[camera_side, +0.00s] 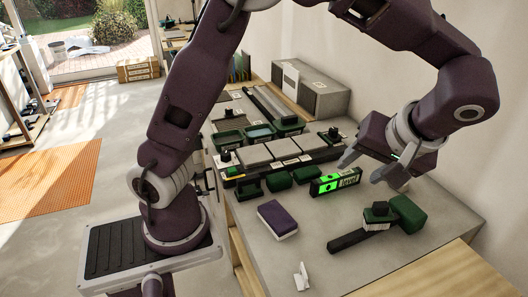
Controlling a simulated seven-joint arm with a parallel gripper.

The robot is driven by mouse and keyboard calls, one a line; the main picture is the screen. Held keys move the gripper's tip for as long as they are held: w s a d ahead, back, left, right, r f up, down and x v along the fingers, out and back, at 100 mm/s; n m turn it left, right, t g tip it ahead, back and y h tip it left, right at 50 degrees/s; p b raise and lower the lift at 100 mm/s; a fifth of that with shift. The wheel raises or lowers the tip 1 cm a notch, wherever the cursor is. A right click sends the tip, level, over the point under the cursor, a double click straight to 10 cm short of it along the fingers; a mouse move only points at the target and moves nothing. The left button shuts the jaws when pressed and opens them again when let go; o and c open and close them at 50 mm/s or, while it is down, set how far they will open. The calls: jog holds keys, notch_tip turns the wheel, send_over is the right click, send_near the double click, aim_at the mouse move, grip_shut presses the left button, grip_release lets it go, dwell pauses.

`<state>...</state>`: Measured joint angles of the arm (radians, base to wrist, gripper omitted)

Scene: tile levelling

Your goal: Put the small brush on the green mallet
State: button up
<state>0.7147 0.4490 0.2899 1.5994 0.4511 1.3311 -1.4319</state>
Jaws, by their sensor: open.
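The green mallet has a green block head (408,214) and a dark handle (348,239) pointing left, lying on the grey bench top near its right front. The small brush (378,214), with a dark top and pale bristles, is upright at the mallet, where handle meets head. It appears to rest on the handle, but its underside contact is not clear. My gripper (366,167) is open and empty, above and behind the brush and mallet, apart from both.
A black and bright green level (335,182) stands just left of my gripper. A purple block with a pale base (278,220) lies left of the mallet. A white clip-like piece (301,277) is at the front. Tiles (284,147) and green trays (260,132) fill the back.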

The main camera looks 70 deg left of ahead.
jog(key=s+a+r+m+t+h, duration=0.1)
jog(key=s+m+h, duration=0.1)
jog(key=s, duration=0.4)
jog(key=s+a+r+m+t+h, duration=0.2)
jog(key=s+m, duration=0.2)
jog(key=s, duration=0.2)
jog(key=s+a+r+m+t+h, duration=0.1)
jog(key=s+a+r+m+h, duration=0.1)
jog(key=s, duration=0.5)
jog(key=shift+m+t+h, duration=0.4)
jog(key=shift+m, duration=0.4)
